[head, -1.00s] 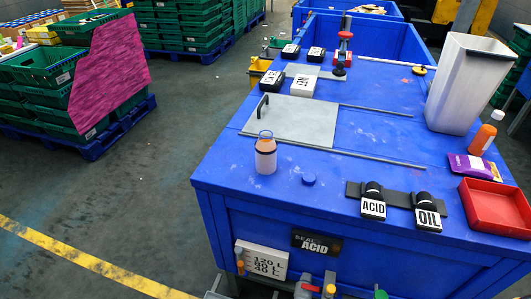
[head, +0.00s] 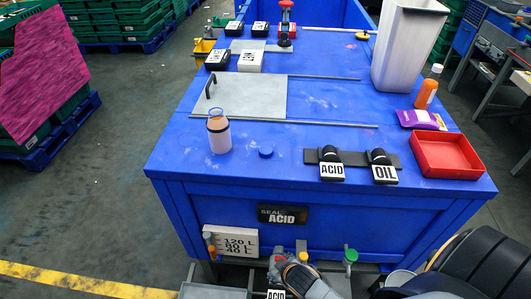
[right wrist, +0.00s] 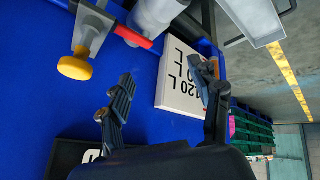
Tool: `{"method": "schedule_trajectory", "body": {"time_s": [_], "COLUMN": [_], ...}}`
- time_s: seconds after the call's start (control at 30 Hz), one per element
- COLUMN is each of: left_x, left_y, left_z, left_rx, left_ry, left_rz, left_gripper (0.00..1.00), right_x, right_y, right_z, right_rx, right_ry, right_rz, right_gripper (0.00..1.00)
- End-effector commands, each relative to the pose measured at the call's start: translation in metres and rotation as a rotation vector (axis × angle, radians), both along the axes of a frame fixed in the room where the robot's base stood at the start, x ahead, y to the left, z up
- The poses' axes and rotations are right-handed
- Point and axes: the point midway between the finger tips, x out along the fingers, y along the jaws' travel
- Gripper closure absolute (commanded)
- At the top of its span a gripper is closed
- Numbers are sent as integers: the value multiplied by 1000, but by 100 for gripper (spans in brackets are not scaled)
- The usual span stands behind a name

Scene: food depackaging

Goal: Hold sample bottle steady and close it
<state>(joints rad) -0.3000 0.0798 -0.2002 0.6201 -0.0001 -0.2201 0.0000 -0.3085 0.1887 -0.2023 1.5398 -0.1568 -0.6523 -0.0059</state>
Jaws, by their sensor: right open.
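The sample bottle (head: 218,132) stands upright on the blue table, just in front of a grey plate. It is pale with an orange band and a clear blue open neck. A small blue cap (head: 265,152) lies on the table to its right, apart from it. My right gripper (head: 283,268) is low in front of the table's front face, well below the bottle and cap. In the right wrist view my right gripper (right wrist: 162,95) has its fingers spread with nothing between them. Neither bottle nor cap shows in that view. My left gripper is not in view.
The grey plate (head: 250,97) with a handle lies behind the bottle. ACID (head: 332,171) and OIL (head: 384,174) labelled holders, a red tray (head: 447,155), an orange bottle (head: 427,92) and a white bin (head: 408,45) are to the right. Valves and a level sign (head: 231,241) are on the front.

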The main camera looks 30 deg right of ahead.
Motion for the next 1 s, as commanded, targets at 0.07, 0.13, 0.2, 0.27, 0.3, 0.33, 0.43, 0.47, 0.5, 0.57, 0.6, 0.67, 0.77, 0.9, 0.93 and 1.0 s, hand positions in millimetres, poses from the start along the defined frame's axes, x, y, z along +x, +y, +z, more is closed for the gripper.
{"method": "schedule_trajectory", "body": {"time_s": [0.07,0.13,0.2,0.27,0.3,0.33,0.43,0.47,0.5,0.57,0.6,0.67,0.77,0.9,0.93,1.0], "left_x": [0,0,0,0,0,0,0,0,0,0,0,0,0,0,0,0], "left_y": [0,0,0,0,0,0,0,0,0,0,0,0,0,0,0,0], "left_z": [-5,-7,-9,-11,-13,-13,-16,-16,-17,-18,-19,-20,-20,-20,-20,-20], "left_rx": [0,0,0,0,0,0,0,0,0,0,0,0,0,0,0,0], "left_ry": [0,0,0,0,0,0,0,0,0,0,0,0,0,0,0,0], "left_rz": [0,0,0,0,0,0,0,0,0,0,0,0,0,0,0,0], "left_gripper": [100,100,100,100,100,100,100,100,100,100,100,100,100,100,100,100], "right_x": [24,40,53,61,65,67,70,71,71,70,69,78,106,138,143,152], "right_y": [1,2,2,3,3,4,4,4,4,4,4,4,8,22,27,41], "right_z": [39,73,109,139,158,172,213,224,239,259,273,304,349,408,422,454], "right_rx": [-17,-32,-47,-59,-65,-70,-84,-86,-90,-95,-100,-126,-205,-324,-354,-431], "right_ry": [-70,-126,-180,-227,-256,-277,-338,-355,-376,-406,-432,-513,-690,-932,-988,-1120], "right_rz": [11,18,23,25,25,26,25,24,23,22,22,40,113,245,281,374], "right_gripper": [36,36,36,36,36,36,36,36,36,36,36,36,36,36,36,36]}}
